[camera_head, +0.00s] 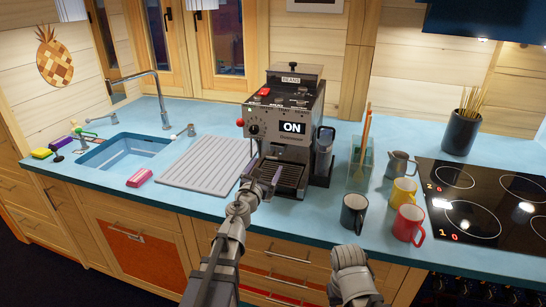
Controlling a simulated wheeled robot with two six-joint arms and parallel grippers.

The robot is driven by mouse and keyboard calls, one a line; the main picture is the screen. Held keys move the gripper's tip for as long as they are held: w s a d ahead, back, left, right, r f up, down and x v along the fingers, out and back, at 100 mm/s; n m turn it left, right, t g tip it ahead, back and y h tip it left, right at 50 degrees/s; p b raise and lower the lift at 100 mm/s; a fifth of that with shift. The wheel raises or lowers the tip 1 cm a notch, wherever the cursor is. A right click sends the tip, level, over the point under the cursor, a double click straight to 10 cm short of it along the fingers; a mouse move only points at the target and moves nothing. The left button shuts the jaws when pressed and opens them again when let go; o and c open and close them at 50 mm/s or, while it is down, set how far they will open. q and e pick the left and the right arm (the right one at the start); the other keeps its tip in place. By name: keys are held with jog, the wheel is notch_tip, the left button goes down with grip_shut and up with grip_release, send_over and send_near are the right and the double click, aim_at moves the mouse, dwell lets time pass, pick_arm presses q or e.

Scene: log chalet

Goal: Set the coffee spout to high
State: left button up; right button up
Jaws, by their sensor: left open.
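The coffee machine (303,107) stands on the blue counter near the middle of the head view. Its display (293,128) reads "ON", and a label on its top reads "BEANS". The spout area is below the display, above a dark drip tray (282,178); the spout's setting is too small to read. A red knob sits on the machine's left side. My left gripper (262,172) is open at the front left of the drip tray, close to the spout area. My right arm shows at the bottom centre right; its fingertips cannot be made out.
A black mug (353,213), a red mug (408,223), a yellow mug (403,191) and a grey pitcher (398,165) stand right of the machine. A glass holder (360,170) with wooden utensils is beside it. The ribbed drainboard (206,162) and sink (126,150) lie left.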

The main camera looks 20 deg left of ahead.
aim_at(273, 155)
pick_arm(q)
jog(key=shift+w+d, duration=0.15)
jog(key=shift+w, duration=3.85)
jog(key=shift+s, duration=0.1)
grip_shut()
